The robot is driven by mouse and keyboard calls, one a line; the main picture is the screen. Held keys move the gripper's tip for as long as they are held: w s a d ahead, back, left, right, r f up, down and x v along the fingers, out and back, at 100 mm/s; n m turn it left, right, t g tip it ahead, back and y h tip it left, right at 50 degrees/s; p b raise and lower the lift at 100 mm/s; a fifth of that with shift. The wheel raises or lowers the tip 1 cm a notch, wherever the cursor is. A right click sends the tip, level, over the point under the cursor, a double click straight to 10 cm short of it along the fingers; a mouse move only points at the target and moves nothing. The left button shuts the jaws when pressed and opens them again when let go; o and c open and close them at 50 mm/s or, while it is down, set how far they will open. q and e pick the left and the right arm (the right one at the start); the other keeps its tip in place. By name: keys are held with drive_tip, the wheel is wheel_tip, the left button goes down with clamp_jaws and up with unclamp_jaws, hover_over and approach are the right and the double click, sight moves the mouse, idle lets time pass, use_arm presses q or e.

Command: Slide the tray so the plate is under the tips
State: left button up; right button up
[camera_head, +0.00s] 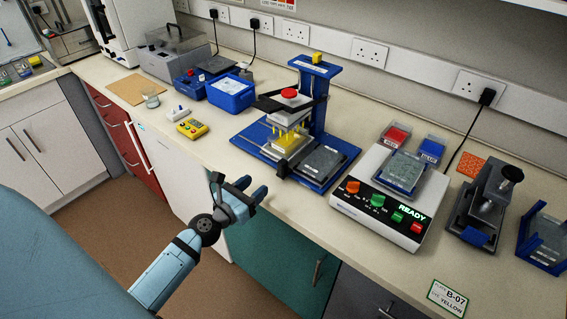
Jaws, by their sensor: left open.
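A blue pipette stand (318,85) with a red knob (289,93) on its head stands on the bench in the middle of the view. Yellow tips (288,140) show below the head, over a pale, yellowish block on the left side of the base. A grey plate (322,162) lies on the right side of the base, beside the tips. The tray's edges are hard to tell from the blue base; a small dark tab (283,169) sticks out in front. My left gripper (253,188) is open and empty, in front of the bench edge, apart from the stand. My right gripper is out of view.
A control box (378,212) with coloured buttons and a lit "READY" stands right of the stand. A yellow timer (192,128) and a blue tub (231,94) stand left. A dark clamp press (484,205) is further right. The bench front before the stand is clear.

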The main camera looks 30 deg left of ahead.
sight(279, 165)
use_arm(q)
drive_tip(key=w, duration=0.3)
drive_tip(key=w+p, duration=0.1)
drive_tip(key=w, duration=0.3)
drive_tip(key=w+d, duration=0.1)
drive_tip(key=w, duration=0.3)
drive_tip(key=shift+w+p, duration=0.1)
drive_tip(key=shift+p, duration=0.3)
drive_tip(key=shift+w, duration=0.45)
clamp_jaws()
drive_tip(key=a+b, duration=0.1)
drive_tip(key=a, duration=0.3)
drive_tip(key=a+b, duration=0.1)
drive_tip(key=a, duration=0.3)
drive_tip(key=w+a+b, duration=0.1)
drive_tip(key=a, duration=0.3)
drive_tip(key=shift+a+f+b, duration=0.1)
drive_tip(key=shift+a+b, duration=0.2)
drive_tip(key=shift+b, duration=0.05)
drive_tip(key=shift+a+r, duration=0.1)
drive_tip(key=shift+r, duration=0.1)
